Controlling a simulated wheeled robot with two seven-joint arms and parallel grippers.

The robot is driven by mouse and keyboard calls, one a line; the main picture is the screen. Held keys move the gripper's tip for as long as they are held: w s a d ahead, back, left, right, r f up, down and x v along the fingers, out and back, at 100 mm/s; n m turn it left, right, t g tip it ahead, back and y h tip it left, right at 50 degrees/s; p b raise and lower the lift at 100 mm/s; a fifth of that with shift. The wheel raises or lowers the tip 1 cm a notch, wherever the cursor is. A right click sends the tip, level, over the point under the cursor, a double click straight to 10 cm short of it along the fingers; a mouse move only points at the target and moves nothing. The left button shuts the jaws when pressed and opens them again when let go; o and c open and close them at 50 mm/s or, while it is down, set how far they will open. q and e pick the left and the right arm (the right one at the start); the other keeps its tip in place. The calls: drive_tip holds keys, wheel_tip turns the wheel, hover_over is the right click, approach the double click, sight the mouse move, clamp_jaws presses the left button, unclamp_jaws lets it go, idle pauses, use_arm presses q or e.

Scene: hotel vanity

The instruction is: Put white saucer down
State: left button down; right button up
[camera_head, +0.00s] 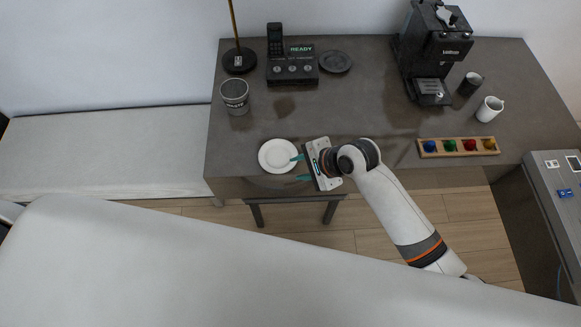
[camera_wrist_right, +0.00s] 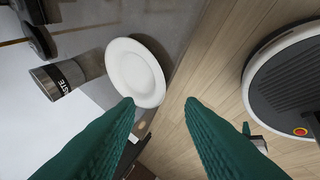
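The white saucer (camera_head: 278,156) is near the front left edge of the dark vanity top (camera_head: 350,110). In the right wrist view the saucer (camera_wrist_right: 135,72) shows its round face, with a dark shadow beside its rim. I cannot tell whether it rests flat on the top. My right gripper (camera_head: 300,168) is at the saucer's right side, with its teal fingers spread apart. In the right wrist view the gripper (camera_wrist_right: 160,101) has nothing between its fingertips, and one fingertip overlaps the saucer's rim; contact is unclear. My left gripper is not in view.
A grey cup (camera_head: 235,97), a phone dock (camera_head: 292,67), a dark round dish (camera_head: 335,62) and a lamp base (camera_head: 239,61) stand behind. A coffee machine (camera_head: 430,55), a white pitcher (camera_head: 489,109) and a wooden tray of colored pods (camera_head: 458,147) are right. A stool (camera_head: 293,201) is below the edge.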

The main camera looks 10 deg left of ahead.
sight(284, 170)
drive_tip(key=x, duration=0.6)
drive_tip(key=shift+w+a+f+b, duration=0.1)
drive_tip(key=shift+a+f+b, duration=0.05)
drive_tip(key=shift+f+b, duration=0.2)
drive_tip(key=shift+r, duration=0.1)
drive_tip(key=shift+c, duration=0.5)
drive_tip(key=c, duration=0.6)
drive_tip(key=shift+r, duration=0.15)
clamp_jaws()
